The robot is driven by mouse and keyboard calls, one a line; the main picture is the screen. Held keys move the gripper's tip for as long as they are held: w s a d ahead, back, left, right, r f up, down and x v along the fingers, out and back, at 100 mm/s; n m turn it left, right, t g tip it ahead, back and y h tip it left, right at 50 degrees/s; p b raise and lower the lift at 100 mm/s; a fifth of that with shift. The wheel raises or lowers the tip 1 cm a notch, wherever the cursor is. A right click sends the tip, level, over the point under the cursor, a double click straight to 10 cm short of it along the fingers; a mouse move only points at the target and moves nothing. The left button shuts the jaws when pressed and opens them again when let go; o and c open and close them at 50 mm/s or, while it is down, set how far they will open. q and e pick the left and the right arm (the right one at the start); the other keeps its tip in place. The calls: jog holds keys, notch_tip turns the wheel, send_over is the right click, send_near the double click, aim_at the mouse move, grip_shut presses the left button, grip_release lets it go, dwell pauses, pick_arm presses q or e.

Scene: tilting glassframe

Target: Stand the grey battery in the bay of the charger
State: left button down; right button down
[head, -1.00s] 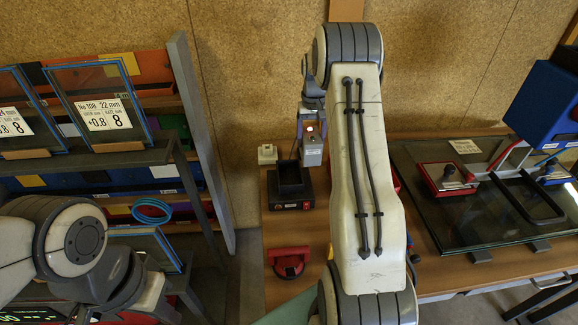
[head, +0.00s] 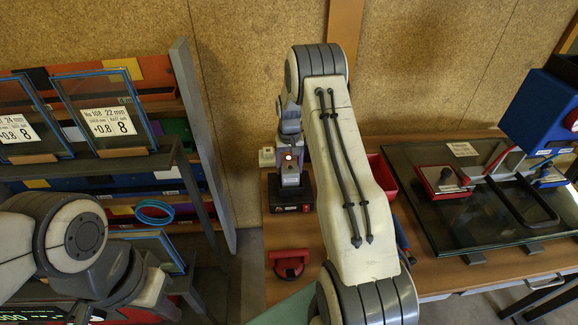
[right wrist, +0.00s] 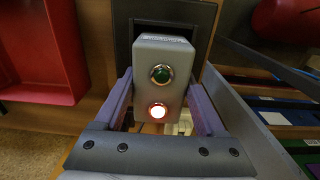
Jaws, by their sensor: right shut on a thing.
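The grey battery (head: 291,174), a box with a lit red lamp, is upright over the black charger (head: 290,198) in the head view. In the right wrist view the battery (right wrist: 162,72) shows a green button and a glowing red one, and the charger's dark rim (right wrist: 122,28) lies behind its far end. My right gripper (head: 290,158) is shut on the battery, one purple finger on each side. The battery's lower end is hidden, so I cannot tell how deep it sits in the bay. My left arm (head: 80,245) is at the lower left; its jaws cannot be made out.
A red tray (head: 381,176) stands right of the charger, also seen in the right wrist view (right wrist: 38,55). A red-handled tool (head: 289,263) lies in front. A small white block (head: 266,156) is behind. Glass with suction cups (head: 470,215) fills the right; a rack (head: 180,110) stands left.

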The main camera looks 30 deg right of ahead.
grip_release()
jog(key=shift+f, duration=0.15)
notch_tip(320, 180, up, 11)
jog(key=b, duration=0.2)
jog(key=shift+r+b, duration=0.2)
jog(key=shift+b, duration=0.1)
jog(key=s+a+r+n, duration=0.2)
jog(key=s+a+r, duration=0.15)
jog(key=a, duration=0.55)
jog(key=s+a+r+n, duration=0.2)
jog(key=s+a, duration=0.3)
jog(key=a, duration=0.3)
jog(key=s+a+r+n, duration=0.3)
jog(key=s+a, duration=0.1)
jog(key=a, duration=0.5)
jog(key=s+a+f+n, duration=0.1)
jog(key=s+a+n, duration=0.1)
jog(key=s, duration=0.8)
jog(key=s+a+f+n+y, duration=0.1)
jog(key=s+a+n, duration=0.2)
jog(key=s, duration=0.8)
jog(key=shift+s+a+n, duration=0.15)
jog(key=shift+a+n, duration=0.15)
jog(key=shift+a, duration=0.15)
